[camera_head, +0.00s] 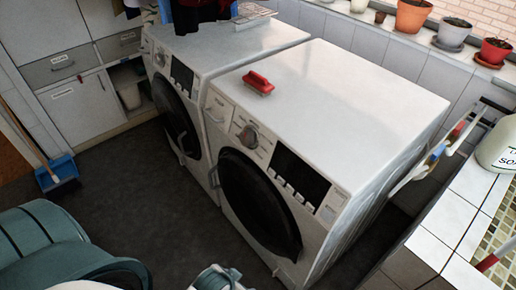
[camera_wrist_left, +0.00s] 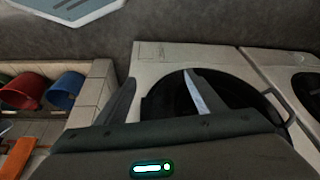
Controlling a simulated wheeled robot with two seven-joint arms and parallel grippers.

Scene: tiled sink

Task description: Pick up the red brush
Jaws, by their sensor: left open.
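The red brush (camera_head: 258,83) lies on the white top of the nearer washing machine (camera_head: 340,95), close to its front edge on the left side in the head view. Nothing is touching it from above. My left gripper (camera_wrist_left: 160,76) shows in the left wrist view with its two fingers apart and nothing between them. Beyond the fingers is the front of a washing machine with a dark round door (camera_wrist_left: 230,93). The brush does not show in the left wrist view, so the gripper is away from it.
Potted plants (camera_head: 412,15) line the back ledge. A tiled counter (camera_head: 465,215) is at right. The machine top around the brush is clear.

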